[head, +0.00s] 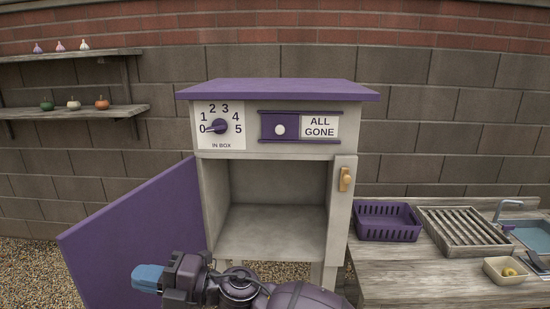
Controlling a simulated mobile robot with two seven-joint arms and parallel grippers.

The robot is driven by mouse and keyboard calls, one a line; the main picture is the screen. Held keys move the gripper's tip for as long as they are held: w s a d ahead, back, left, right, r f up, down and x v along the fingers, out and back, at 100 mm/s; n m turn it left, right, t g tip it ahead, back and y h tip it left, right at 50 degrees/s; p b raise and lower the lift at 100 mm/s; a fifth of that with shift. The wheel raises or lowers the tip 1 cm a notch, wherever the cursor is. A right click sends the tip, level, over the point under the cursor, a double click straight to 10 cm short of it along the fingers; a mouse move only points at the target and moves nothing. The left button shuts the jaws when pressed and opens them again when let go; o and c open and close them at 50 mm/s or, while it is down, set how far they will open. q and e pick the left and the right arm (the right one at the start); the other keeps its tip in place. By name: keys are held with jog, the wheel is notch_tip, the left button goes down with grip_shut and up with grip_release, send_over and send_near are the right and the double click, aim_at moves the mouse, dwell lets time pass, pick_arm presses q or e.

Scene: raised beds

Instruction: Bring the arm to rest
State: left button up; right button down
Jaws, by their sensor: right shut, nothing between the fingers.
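My right gripper (148,278), with blue fingertips, is at the bottom of the head view, left of centre. Its fingers are shut and empty. My purple and black right arm reaches in from the bottom edge, in front of the box's lower part. The gripper is in front of the open purple door (135,235); I cannot tell whether they touch. The pale box (207,205) stands behind with an empty interior. My left gripper is out of view.
A dial (220,126) on the box points to 0. A slider (280,130) shows ALL GONE beside it. Shelves (75,113) hang at left.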

jog(key=w+d+r+m+t, duration=0.4)
jog(key=w+d+m+t, duration=0.4)
jog(key=m+t, duration=0.4)
jog(key=w+d+f+m+t+h, duration=0.1)
jog(key=d+f+m+t+h, duration=0.2)
jog(key=d+f+m+h, duration=0.35)
jog(key=w+d+f+m+t+h, duration=0.1)
jog(key=d+f+m+t+h, duration=0.25)
jog(key=d+m, duration=0.6)
jog(key=s+d+f+m+g+h, duration=0.15)
jog(key=s+d+f+h, duration=0.25)
jog(key=d+f, duration=0.4)
jog(key=s+d+f+m+g+h, duration=0.1)
jog(key=s+d+f+m+h, duration=0.2)
jog(key=s+d+f, duration=0.5)
jog(key=s+d+f+m+g+h, duration=0.2)
jog(key=s+d+f+g+h, duration=0.1)
jog(key=s+d+f, duration=0.6)
jog(key=s+d, duration=0.1)
jog(key=s, duration=0.2)
jog(key=shift+d+f+g, duration=0.25)
jog(key=shift+d+g, duration=0.1)
jog(key=shift+g, duration=0.05)
jog(key=shift+s+a, duration=0.1)
